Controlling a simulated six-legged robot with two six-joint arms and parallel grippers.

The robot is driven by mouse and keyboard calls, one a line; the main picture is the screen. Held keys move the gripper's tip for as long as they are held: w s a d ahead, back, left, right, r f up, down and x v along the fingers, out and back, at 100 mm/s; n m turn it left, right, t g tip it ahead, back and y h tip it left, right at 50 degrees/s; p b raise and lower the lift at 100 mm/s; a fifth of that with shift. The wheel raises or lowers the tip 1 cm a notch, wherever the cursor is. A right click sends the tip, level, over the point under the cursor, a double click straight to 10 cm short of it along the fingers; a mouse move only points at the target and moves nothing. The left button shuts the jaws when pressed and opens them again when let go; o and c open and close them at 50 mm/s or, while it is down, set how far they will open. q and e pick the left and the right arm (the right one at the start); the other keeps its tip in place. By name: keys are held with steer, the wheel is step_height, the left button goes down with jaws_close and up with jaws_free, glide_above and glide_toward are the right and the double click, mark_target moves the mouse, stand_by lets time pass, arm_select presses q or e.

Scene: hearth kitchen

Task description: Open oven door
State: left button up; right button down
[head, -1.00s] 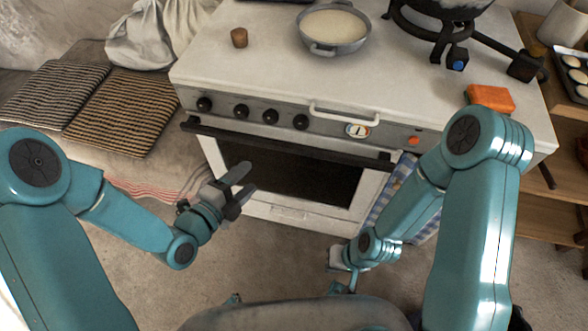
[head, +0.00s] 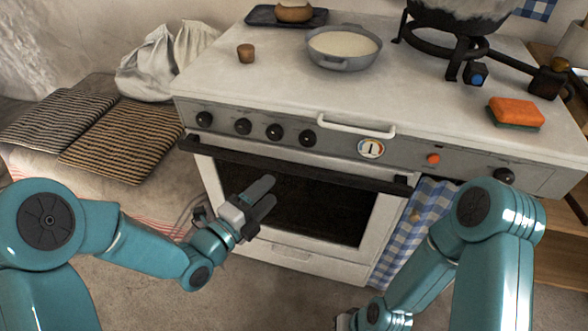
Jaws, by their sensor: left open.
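The oven door (head: 378,223) is a white frame around a dark window, and it looks shut. Its long black handle bar (head: 300,166) runs along the top edge of the door, below the knobs. My left gripper (head: 268,191) is open and empty. In the picture its fingers lie over the dark window, below the handle bar, and seem apart from it. My right arm (head: 420,275) reaches down at the lower right. Its gripper fingers are cut off by the bottom edge.
On the white stove top stand a pan (head: 344,48), a small brown cup (head: 246,53) and an orange sponge (head: 517,111). A blue checked towel (head: 408,238) hangs right of the door. A cushioned bench (head: 125,140) stands left. Some floor shows below the oven.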

mark_target(291, 171)
arm_select(q)
steer(key=x, duration=1)
jaws_close()
